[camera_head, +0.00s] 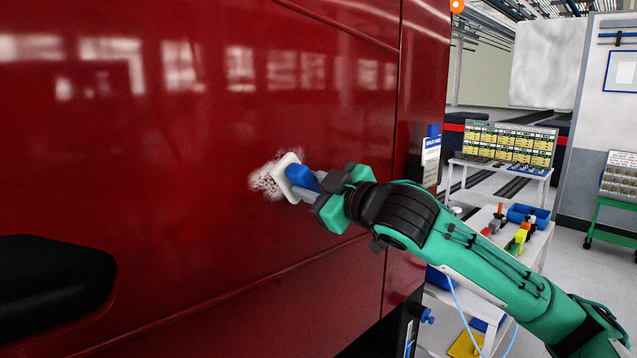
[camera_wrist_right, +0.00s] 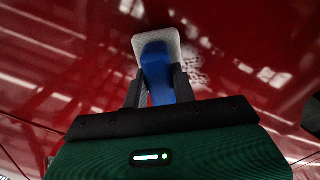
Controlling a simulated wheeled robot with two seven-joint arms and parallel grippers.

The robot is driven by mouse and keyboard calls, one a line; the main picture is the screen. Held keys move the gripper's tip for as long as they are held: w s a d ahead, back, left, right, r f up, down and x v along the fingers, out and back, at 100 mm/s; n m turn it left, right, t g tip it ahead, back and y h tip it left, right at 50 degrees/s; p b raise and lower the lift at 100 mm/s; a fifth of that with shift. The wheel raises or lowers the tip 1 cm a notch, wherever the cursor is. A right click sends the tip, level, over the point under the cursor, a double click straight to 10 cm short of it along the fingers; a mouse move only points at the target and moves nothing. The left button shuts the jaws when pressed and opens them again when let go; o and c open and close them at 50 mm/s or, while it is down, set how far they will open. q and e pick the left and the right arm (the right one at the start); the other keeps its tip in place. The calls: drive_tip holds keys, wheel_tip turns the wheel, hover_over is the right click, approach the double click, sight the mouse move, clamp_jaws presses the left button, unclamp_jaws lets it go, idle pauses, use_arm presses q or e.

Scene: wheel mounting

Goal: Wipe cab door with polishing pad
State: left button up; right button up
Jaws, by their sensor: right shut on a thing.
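The red cab door (camera_head: 200,190) fills the left and middle of the head view, glossy with window reflections. A whitish speckled smudge (camera_head: 264,180) shows on it. The polishing pad (camera_head: 288,176) has a white face plate and a blue handle. My right gripper (camera_head: 319,190) is shut on the blue handle, with the white plate at the door over the right part of the smudge. I cannot tell if it presses on the surface. In the right wrist view the pad (camera_wrist_right: 157,62) sits between the fingers, with part of the smudge to its right. My left gripper is not in view.
A black door handle (camera_head: 50,285) juts out at lower left. Right of the cab stands a white cart (camera_head: 535,245) with a blue bin (camera_head: 528,215) and several tools.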

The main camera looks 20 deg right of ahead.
sight(305, 175)
drive_tip(key=shift+s+a+p, duration=1.05)
drive_tip(key=shift+s+a, duration=0.5)
drive_tip(key=shift+a, duration=2.8)
drive_tip(key=shift+w+d+r+p, duration=0.4)
drive_tip(key=shift+d+p, duration=0.05)
drive_tip(key=shift+d, duration=0.7)
drive_tip(key=shift+w+d+r+p, duration=0.4)
drive_tip(key=shift+w+d+p, duration=0.05)
drive_tip(key=shift+d, duration=0.7)
drive_tip(key=shift+w+d+r+p, duration=0.4)
drive_tip(key=shift+d+p, duration=0.05)
drive_tip(key=shift+d, duration=0.7)
drive_tip(key=shift+w+d+p, duration=0.55)
drive_tip(key=shift+w+d, duration=0.55)
drive_tip(key=shift+d, duration=1.95)
drive_tip(key=s+a, duration=0.4)
drive_tip(key=a, duration=0.9)
drive_tip(key=shift+s, duration=0.35)
drive_tip(key=shift+d, duration=0.1)
drive_tip(key=v, duration=0.6)
